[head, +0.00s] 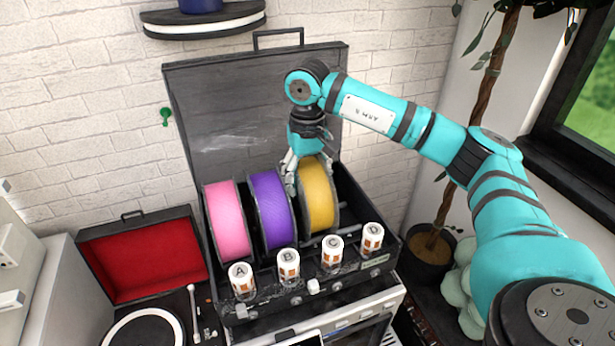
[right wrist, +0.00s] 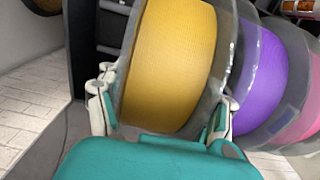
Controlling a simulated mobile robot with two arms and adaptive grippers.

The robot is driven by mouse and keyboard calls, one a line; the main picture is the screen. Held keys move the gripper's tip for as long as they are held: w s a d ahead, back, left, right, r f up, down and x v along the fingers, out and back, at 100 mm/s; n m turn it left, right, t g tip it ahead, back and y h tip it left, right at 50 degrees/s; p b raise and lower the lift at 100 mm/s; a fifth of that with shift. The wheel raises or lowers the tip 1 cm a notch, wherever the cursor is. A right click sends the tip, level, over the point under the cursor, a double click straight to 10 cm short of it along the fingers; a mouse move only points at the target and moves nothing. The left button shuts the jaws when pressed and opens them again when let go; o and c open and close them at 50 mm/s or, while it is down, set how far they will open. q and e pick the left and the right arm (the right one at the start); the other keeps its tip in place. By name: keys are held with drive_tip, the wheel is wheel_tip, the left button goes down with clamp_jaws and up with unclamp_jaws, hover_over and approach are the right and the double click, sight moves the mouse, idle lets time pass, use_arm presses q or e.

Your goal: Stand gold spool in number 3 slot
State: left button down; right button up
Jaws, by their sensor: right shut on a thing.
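The gold spool (head: 318,198) is upright inside the open black case (head: 345,228), right of the purple spool (head: 272,210) and behind the white jar marked C (head: 332,253). My right gripper (head: 308,168) comes down from above and is shut on the gold spool, a finger on each side of it. The right wrist view also shows the gold spool (right wrist: 168,65) between the fingers (right wrist: 160,112), with the purple spool (right wrist: 258,85) close beside it. The spool's bottom edge is hidden, so I cannot tell whether it rests in a slot. I see no number 3. My left gripper is out of view.
The pink spool (head: 229,222) stands at the case's left end. White jars A (head: 241,279), B (head: 288,266) and another (head: 371,238) line the front. The raised lid (head: 230,120) stands behind. Some free room lies right of the gold spool. A record player (head: 145,330) is at left.

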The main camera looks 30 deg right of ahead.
drive_tip(key=shift+f+b, duration=0.3)
drive_tip(key=shift+b, duration=0.1)
idle(0.3)
drive_tip(key=o, duration=1.8)
drive_tip(key=shift+o, duration=0.3)
drive_tip(key=shift+s+f, duration=0.1)
drive_tip(key=shift+f, duration=0.05)
wheel_tip(320, 180, up, 12)
drive_tip(key=shift+r, duration=0.15)
